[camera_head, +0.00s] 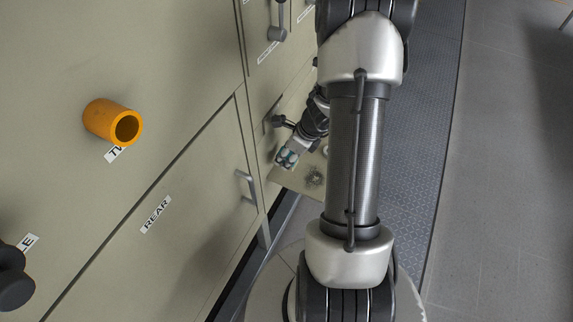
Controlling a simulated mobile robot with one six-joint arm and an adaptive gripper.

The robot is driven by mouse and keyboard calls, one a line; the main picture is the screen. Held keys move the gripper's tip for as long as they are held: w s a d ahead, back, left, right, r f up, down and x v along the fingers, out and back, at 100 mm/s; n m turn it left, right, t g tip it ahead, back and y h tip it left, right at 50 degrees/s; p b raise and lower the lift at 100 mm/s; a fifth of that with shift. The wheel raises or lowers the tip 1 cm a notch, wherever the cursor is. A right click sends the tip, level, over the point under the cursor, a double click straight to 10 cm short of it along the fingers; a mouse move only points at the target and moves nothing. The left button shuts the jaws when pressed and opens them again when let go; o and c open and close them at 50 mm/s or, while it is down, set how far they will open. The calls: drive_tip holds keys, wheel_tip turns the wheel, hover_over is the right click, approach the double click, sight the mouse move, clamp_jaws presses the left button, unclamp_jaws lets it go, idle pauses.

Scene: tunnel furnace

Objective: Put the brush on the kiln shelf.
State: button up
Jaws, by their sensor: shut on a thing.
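My gripper (287,157) is small in the camera_head view, at the end of my arm beside the beige front. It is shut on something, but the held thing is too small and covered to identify. It is over or close to a beige panel (287,182) that juts out from the front; I cannot tell whether this is a shelf or an open door. I cannot make out the brush. I cannot identify the kiln shelf for certain.
The beige furnace front fills the left, with an orange tube (113,122), a REAR label (156,214), a bar handle (246,187) and a dark lever handle (277,33). Dark ribbed matting (425,110) and open grey floor (515,170) lie to the right.

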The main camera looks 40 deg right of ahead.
wheel_tip(320, 180, down, 5)
drive_tip(key=b, duration=0.2)
drive_tip(key=shift+b, duration=0.35)
drive_tip(key=shift+w, duration=0.2)
drive_tip(key=shift+f, duration=0.15)
drive_tip(key=o, duration=1)
